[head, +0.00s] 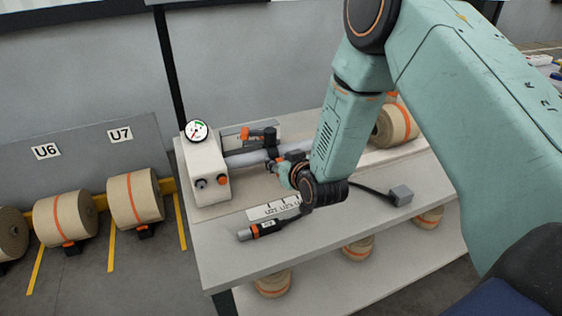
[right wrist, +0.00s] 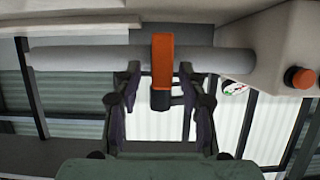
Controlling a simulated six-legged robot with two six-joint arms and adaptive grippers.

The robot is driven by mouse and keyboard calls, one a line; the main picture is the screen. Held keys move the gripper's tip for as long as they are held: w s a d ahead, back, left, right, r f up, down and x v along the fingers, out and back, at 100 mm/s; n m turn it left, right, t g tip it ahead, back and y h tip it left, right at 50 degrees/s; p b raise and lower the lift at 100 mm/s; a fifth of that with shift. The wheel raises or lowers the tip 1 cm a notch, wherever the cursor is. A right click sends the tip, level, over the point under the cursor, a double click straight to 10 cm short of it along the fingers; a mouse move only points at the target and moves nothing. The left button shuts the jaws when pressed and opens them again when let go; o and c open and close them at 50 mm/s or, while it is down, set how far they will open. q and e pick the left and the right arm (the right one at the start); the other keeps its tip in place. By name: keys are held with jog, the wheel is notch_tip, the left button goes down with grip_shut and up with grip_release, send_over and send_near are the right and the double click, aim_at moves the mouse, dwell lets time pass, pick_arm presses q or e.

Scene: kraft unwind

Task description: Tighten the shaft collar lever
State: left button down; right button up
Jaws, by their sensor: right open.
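The grey shaft (head: 243,158) runs from a white machine box to the right; it crosses the top of the right wrist view (right wrist: 90,60). In the right wrist view an orange lever (right wrist: 162,60) with a black lower end crosses the shaft. My right gripper (head: 283,168) is beside the shaft. Its open fingers (right wrist: 160,85) stand on either side of the lever with gaps showing. Any contact with the shaft is unclear. My left gripper is not in view.
The white machine box (head: 205,170) has a dial gauge (head: 197,131) and an orange knob. Kraft rolls (head: 135,198) stand left.

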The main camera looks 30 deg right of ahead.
jog(key=shift+w+a+f, duration=0.15)
jog(key=shift+w, duration=0.1)
jog(key=c, duration=0.5)
jog(key=shift+s, duration=0.15)
grip_shut()
